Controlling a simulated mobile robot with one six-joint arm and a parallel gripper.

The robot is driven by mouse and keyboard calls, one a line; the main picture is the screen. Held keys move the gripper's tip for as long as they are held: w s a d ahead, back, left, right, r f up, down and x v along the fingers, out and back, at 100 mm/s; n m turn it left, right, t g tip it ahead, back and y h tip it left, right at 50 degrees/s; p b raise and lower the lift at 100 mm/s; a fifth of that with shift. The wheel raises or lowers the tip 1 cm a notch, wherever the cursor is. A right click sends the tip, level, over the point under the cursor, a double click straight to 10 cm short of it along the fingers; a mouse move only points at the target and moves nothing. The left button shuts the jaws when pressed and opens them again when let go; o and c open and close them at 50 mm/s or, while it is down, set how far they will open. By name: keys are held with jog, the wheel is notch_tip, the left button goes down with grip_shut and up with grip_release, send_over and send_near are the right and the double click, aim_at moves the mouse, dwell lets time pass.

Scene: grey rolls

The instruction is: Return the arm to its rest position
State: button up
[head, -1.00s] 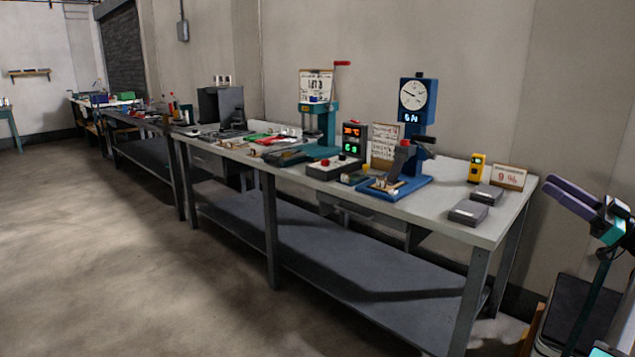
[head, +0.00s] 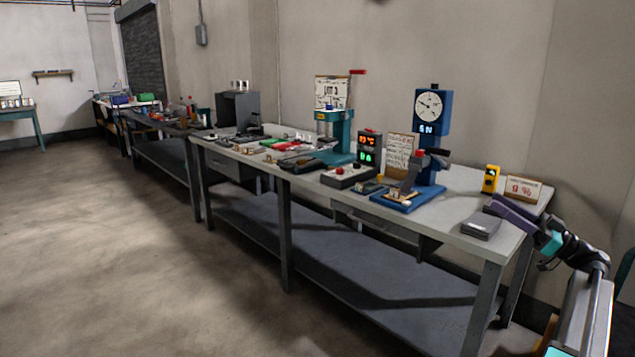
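My arm rises from the lower right corner, its pale link (head: 585,315) leading to dark wrist joints (head: 580,250) and a teal part (head: 549,243). My gripper (head: 493,206), with purple fingers, points left and overlaps the right end of the grey workbench (head: 450,242) in the picture. Its tip appears just above and behind a flat grey box (head: 481,226). I cannot tell whether it touches anything. Nothing shows held between the fingers, but their gap is too small to read.
On the bench stand a yellow meter (head: 490,179), a small sign (head: 523,189), a blue dial press (head: 430,130) and a teal press (head: 335,135). A second bench (head: 165,155) runs further left. The floor (head: 120,260) at left is clear.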

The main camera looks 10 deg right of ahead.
jog(key=w+a+f+g+y+p, duration=0.1)
jog(key=w+a+f+g+p, duration=0.1)
jog(key=w+a+f, duration=0.45)
jog(key=w+a+f+m+g+p, duration=0.15)
jog(key=a+f, duration=0.25)
jog(key=a, duration=0.6)
jog(key=w+a+f+g+y+p, duration=0.1)
jog(key=w+a+f+g+p, duration=0.15)
jog(key=a+f, duration=0.45)
jog(key=s+a+f+m+g+h+p, duration=0.1)
jog(key=s+a+f+g+p, duration=0.25)
jog(key=a+f, duration=0.75)
jog(key=s+a+f+g+h+p, duration=0.15)
jog(key=s+a+f+g, duration=0.4)
jog(key=a, duration=0.95)
jog(key=s+a+f+m+g+h+p, duration=0.1)
jog(key=s+a+f+g+h+p, duration=0.3)
jog(key=s+f, duration=0.65)
jog(key=s+a+f+m+g+h+p, duration=0.1)
jog(key=s+a+f+g+h+p, duration=0.15)
jog(key=s+a+f, duration=0.75)
jog(key=s+d+f+g+h, duration=0.15)
jog(key=s+d+h, duration=0.25)
jog(key=s+d, duration=0.7)
jog(key=s+d+f+m+t+h, duration=0.1)
jog(key=s+d+m+h, duration=0.1)
jog(key=d+m+h, duration=0.2)
jog(key=d, duration=0.3)
jog(key=shift+f+h, duration=0.3)
jog(key=shift+f, duration=0.05)
